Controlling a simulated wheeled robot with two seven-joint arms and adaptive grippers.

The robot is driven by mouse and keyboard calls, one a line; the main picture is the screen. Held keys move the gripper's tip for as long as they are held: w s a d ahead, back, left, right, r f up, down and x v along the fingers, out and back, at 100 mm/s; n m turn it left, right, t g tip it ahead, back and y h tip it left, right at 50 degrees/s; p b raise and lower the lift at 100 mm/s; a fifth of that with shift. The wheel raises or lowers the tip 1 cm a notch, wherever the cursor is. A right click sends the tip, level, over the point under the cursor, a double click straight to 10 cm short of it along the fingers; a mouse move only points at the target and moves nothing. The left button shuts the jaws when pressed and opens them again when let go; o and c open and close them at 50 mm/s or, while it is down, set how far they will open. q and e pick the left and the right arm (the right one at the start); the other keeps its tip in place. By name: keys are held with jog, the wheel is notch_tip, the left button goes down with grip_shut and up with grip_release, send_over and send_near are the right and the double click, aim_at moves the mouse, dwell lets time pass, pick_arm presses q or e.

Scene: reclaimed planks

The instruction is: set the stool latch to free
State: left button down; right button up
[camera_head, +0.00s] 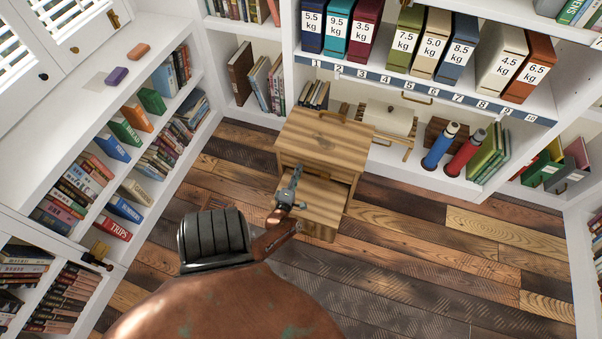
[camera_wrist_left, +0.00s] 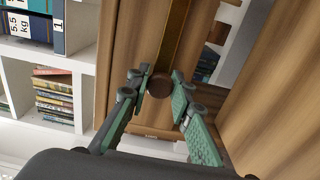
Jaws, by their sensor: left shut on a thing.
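The wooden step stool (camera_head: 325,145) stands on the floor in the middle of the head view, with a higher top and a lower step (camera_head: 318,196). In the left wrist view a dark brown round knob (camera_wrist_left: 159,85), which looks like the stool latch, sits at the end of a dark slot or strip on a wooden face. My left gripper (camera_head: 290,192) is at the stool's lower step. The latch is hidden by my gripper in the head view. My right gripper is not in view.
White shelves (camera_head: 200,60) with books line the left and back. Weight-marked binders (camera_head: 365,30) stand above a numbered strip (camera_head: 430,90). A blue bottle (camera_head: 440,146) and a red bottle (camera_head: 465,153) stand right of the stool. The plank floor (camera_head: 430,240) at right is clear.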

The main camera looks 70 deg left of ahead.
pick_arm(q)
jog(key=shift+w+d+r, duration=0.15)
jog(key=shift+w+d, duration=0.1)
jog(key=shift+w, duration=0.25)
jog(key=c, duration=2)
grip_release()
jog(key=shift+o, duration=1.3)
jog(key=shift+s+a, duration=0.15)
jog(key=shift+s, duration=0.2)
jog(key=shift+s, duration=0.1)
jog(key=v, duration=1.2)
